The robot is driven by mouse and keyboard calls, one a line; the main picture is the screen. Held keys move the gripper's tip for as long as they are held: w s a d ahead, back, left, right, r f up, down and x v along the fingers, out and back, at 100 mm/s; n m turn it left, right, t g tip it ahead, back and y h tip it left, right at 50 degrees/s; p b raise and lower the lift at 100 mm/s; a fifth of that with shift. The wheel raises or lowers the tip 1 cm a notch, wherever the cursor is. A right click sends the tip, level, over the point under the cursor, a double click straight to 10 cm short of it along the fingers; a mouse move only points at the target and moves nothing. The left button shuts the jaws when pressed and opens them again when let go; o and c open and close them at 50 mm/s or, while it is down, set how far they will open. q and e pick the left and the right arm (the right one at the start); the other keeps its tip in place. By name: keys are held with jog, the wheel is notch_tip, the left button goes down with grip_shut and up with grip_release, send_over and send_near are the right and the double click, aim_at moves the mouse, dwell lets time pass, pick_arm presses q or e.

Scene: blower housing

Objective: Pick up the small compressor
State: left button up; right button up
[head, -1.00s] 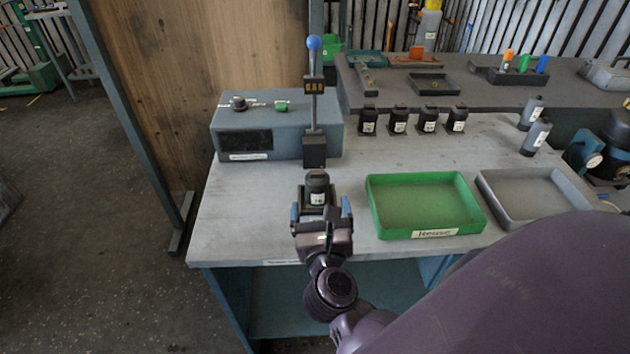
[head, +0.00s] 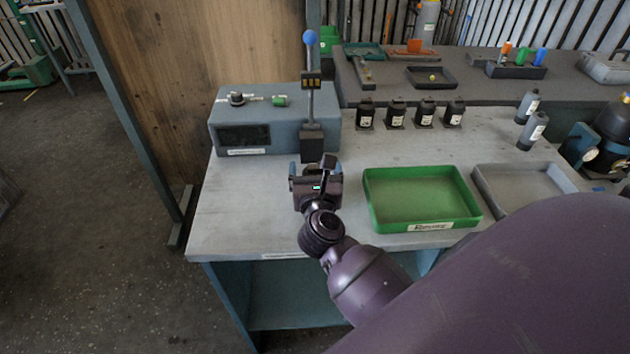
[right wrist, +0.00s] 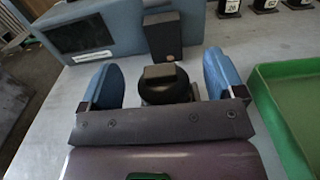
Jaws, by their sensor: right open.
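The small compressor, a dark rounded body with a blocky top (right wrist: 165,80), stands on the bench in the right wrist view. My right gripper (right wrist: 160,75) is open, with one blue finger on each side of it. Gaps show between the fingers and the compressor. In the head view my right gripper (head: 314,170) is in front of the grey box and lever and hides most or all of the compressor. My left gripper is not in view.
A grey control box (head: 241,135) and a lever with a blue knob (head: 309,38) stand just behind. A green tray (head: 420,226) lies to the right, with a grey tray (head: 490,205) beyond. Several black labelled parts (head: 396,114) line the back. The bench's left front is clear.

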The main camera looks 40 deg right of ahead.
jog(key=shift+w+d, duration=0.3)
jog(key=shift+w, duration=0.2)
jog(key=shift+c, duration=0.5)
jog(key=c, duration=1.3)
jog(key=shift+o, duration=0.2)
